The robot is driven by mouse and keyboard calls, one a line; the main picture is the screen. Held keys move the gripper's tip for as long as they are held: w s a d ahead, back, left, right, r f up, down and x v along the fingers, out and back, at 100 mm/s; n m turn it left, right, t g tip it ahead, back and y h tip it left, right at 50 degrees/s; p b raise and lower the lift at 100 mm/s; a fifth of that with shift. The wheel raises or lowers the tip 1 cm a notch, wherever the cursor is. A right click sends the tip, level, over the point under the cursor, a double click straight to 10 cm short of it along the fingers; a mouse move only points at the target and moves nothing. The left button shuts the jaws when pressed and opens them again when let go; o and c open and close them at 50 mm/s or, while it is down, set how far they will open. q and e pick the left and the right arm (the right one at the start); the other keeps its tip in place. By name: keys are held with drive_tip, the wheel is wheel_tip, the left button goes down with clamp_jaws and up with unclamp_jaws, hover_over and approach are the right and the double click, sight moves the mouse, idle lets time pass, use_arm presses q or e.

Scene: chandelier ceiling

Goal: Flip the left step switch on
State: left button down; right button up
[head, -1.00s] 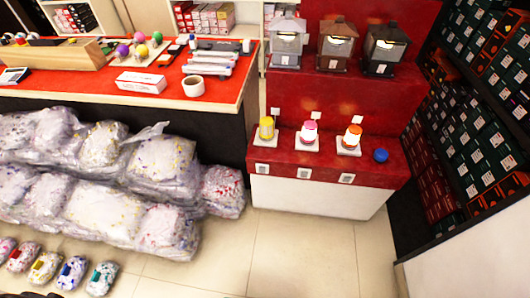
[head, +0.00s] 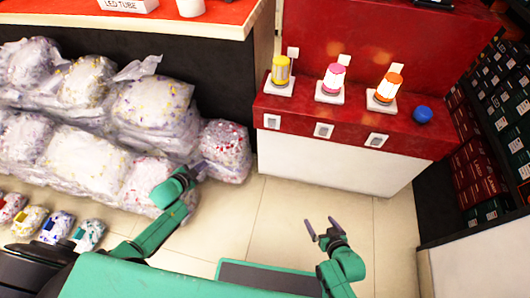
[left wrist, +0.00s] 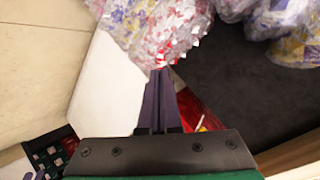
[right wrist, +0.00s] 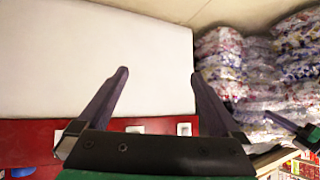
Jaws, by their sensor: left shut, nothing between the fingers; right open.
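Three switches sit on the front face of the red step: the left switch (head: 271,121), the middle switch (head: 323,130) and the right switch (head: 376,140). Whether they are on or off is too small to tell. A yellow lamp (head: 281,70), a pink lamp (head: 333,78) and an orange lamp (head: 388,88) stand above them. My left gripper (head: 200,168) is shut and empty, in front of the plastic bags, left of and below the left switch. My right gripper (head: 322,228) is open and empty, over the floor below the switches. In the right wrist view, its fingers (right wrist: 160,85) face the white panel.
Stacked plastic bags (head: 150,110) lie left of the step, close to my left gripper. A white panel (head: 330,168) is under the red step. A blue ball (head: 423,114) sits at the step's right end. Shelves (head: 500,130) stand at the right. The tiled floor ahead is clear.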

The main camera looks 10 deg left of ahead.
use_arm(q)
drive_tip(key=w+d+m+t+h+b, duration=0.2)
drive_tip(key=w+d+m+b, duration=0.15)
drive_tip(key=w+b, duration=0.2)
use_arm(e)
drive_tip(key=w+a+f+t+y, duration=0.1)
drive_tip(key=w+a+f+t, duration=0.15)
drive_tip(key=w, duration=0.25)
use_arm(q)
drive_tip(key=d+r+m+g+h+b, duration=0.2)
drive_tip(key=d+r+m+h+b, duration=0.5)
drive_tip(key=d+m+b, duration=0.3)
drive_tip(key=m+h+b, duration=0.1)
drive_tip(key=m+b, duration=0.1)
drive_tip(key=b, duration=0.1)
drive_tip(key=shift+s+d+h, duration=0.15)
drive_tip(key=shift+d+h, duration=0.15)
drive_tip(key=shift+h, duration=0.1)
use_arm(e)
drive_tip(key=w+a+r+t+y, duration=0.1)
drive_tip(key=a+r+t, duration=0.1)
drive_tip(key=r, duration=0.5)
drive_tip(key=w+a+r+t+y, duration=0.2)
drive_tip(key=r+t, duration=0.3)
drive_tip(key=r, duration=0.3)
drive_tip(key=shift+a+m+y, duration=0.3)
drive_tip(key=shift+a+m, duration=0.1)
drive_tip(key=shift+a, duration=0.25)
drive_tip(key=shift+r, duration=0.1)
